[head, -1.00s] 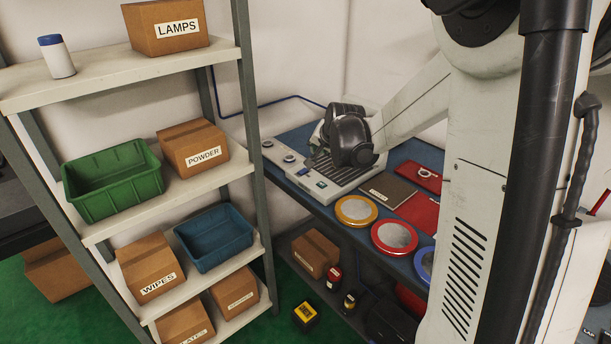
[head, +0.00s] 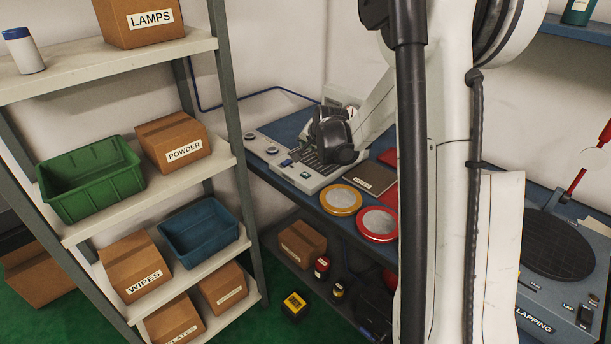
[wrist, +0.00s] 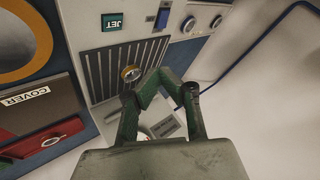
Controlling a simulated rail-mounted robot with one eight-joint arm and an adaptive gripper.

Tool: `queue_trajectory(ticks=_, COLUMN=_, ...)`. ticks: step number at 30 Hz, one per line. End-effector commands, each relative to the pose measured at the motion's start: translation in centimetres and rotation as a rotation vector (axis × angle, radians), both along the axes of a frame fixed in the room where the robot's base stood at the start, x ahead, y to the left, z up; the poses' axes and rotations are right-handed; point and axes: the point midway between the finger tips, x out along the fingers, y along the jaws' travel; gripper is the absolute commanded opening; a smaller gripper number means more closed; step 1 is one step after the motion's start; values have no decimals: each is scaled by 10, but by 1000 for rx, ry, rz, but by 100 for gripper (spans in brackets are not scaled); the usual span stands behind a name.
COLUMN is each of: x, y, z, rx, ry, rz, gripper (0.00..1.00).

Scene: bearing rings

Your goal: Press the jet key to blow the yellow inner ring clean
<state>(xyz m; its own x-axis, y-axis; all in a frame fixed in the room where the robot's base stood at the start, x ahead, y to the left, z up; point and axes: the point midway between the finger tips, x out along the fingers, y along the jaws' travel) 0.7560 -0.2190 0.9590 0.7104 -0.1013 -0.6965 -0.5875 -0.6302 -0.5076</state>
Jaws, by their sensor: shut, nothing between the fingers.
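The jet key (wrist: 112,22) is a green block lettered JET on the pale blowing unit (head: 262,153), near a blue switch (wrist: 160,18). A small yellowish ring (wrist: 130,73) lies on the unit's dark slatted grate (wrist: 98,73); I take it as the yellow inner ring. My gripper (wrist: 158,77) is shut and empty, its green fingers over the grate beside the ring in the wrist view. Contact with the unit cannot be told. In the head view my dark wrist (head: 335,138) hides part of the grate, the fingertips and the ring.
A yellow-rimmed dish (head: 340,198) and a red-rimmed dish (head: 377,223) sit on the blue bench right of the unit. A brown COVER board (head: 371,178) lies behind them. A shelf rack (head: 228,100) stands left. A lapping machine (head: 555,270) stands right.

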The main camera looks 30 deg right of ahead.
Motion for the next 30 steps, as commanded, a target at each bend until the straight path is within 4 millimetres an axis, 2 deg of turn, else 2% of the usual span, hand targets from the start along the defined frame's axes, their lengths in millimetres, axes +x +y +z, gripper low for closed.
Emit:
queue_trajectory(ticks=8, x=0, y=0, z=-25, rx=0, ry=0, rz=0, gripper=0)
queue_trajectory(ticks=21, x=0, y=0, z=-79, rx=0, ry=0, rz=0, gripper=0)
queue_trajectory(ticks=30, x=0, y=0, z=-85, rx=0, ry=0, rz=0, gripper=0)
